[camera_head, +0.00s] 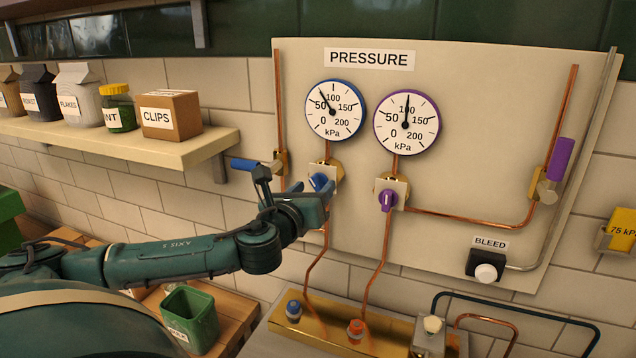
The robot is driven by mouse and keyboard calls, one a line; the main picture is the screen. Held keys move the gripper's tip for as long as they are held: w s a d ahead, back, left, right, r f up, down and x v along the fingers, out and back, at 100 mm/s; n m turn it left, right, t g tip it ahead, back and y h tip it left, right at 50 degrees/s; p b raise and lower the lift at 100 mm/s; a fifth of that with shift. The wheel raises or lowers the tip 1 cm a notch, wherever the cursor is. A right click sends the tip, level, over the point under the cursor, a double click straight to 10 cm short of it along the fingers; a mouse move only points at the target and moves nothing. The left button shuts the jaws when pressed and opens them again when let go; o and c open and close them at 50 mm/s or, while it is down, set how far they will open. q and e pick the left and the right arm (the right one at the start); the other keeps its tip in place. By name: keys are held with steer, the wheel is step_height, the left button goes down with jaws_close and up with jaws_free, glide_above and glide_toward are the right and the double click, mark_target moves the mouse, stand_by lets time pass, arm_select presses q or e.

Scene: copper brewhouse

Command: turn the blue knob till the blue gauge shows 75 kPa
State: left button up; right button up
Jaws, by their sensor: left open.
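The blue-rimmed gauge (352,123) hangs on the cream panel, its needle pointing up and left between the 50 and 100 marks. The blue knob (319,181) sits below it on a pale plate with brass behind. My left gripper (312,190) is open at the knob, its fingers close on either side. I cannot tell whether they touch it. The gripper hides the knob's lower part. My right gripper is not in view.
A purple-rimmed gauge (407,142) and purple knob (387,200) are close on the right. A blue lever handle (247,165) sticks out left, near my wrist. Copper pipes run below. A shelf (190,150) stands left.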

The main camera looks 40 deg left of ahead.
mark_target(314, 187)
arm_select(q)
steer(key=v, duration=0.3)
steer(key=shift+s+d, duration=0.1)
steer(key=shift+s, duration=0.45)
steer(key=shift+s+d, duration=0.25)
steer(key=shift+s, duration=0.15)
